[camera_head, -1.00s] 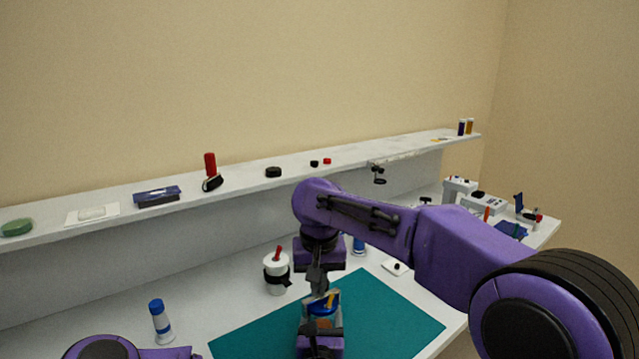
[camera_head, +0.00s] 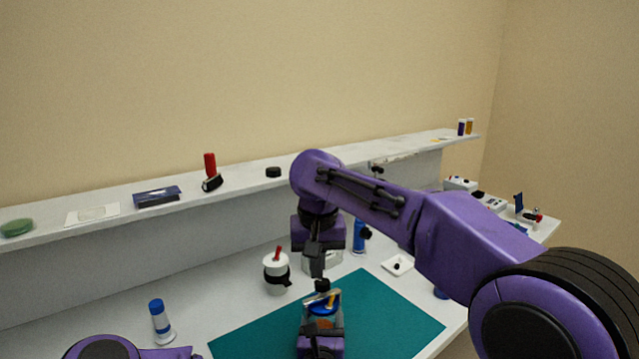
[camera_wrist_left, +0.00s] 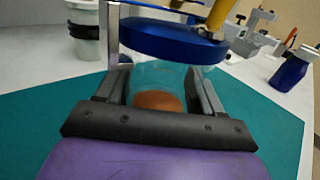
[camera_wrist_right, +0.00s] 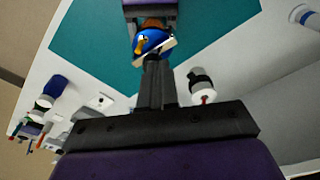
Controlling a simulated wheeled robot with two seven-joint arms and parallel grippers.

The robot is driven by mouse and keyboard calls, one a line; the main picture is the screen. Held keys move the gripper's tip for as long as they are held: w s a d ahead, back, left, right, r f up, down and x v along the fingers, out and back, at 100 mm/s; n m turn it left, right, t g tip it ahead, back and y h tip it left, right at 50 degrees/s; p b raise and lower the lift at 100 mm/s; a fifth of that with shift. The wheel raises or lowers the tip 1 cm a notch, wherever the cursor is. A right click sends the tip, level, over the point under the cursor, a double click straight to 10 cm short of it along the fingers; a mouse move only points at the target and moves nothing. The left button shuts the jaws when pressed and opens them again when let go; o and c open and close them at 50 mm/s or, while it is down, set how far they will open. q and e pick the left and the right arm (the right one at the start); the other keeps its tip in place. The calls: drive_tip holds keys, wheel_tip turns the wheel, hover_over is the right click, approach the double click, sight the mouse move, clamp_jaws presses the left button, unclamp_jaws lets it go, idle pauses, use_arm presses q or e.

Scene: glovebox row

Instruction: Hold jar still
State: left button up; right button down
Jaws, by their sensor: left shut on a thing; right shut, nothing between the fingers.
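The jar (camera_wrist_left: 152,78) is clear, with something orange-brown inside and a blue lid (camera_wrist_left: 165,42). It stands upright over the teal mat and also shows in the head view (camera_head: 322,321). A yellow rod and a pale flat strip are on its lid. My left gripper (camera_wrist_left: 160,88) is shut on the jar, one finger on each side of the glass. My right gripper (camera_head: 320,284) is shut and empty, just above the lid. In the right wrist view its fingertips (camera_wrist_right: 155,62) overlap the lid's edge; I cannot tell whether they touch.
The teal mat (camera_head: 395,318) is mostly bare. A white pot with a black band (camera_head: 277,271) and a blue-capped bottle (camera_head: 161,322) stand to the left. A long shelf (camera_head: 240,180) runs along the back.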

sight(322, 285)
drive_tip(key=d+f, duration=0.2)
drive_tip(key=f, duration=0.2)
drive_tip(key=shift+w+d+f, duration=0.15)
drive_tip(key=shift+w+d, duration=0.05)
drive_tip(key=shift+d, duration=0.2)
drive_tip(key=shift+f, duration=0.2)
idle(0.4)
drive_tip(key=shift+w, duration=0.1)
idle(0.3)
drive_tip(key=shift+a, duration=0.15)
drive_tip(key=shift+a, duration=1.15)
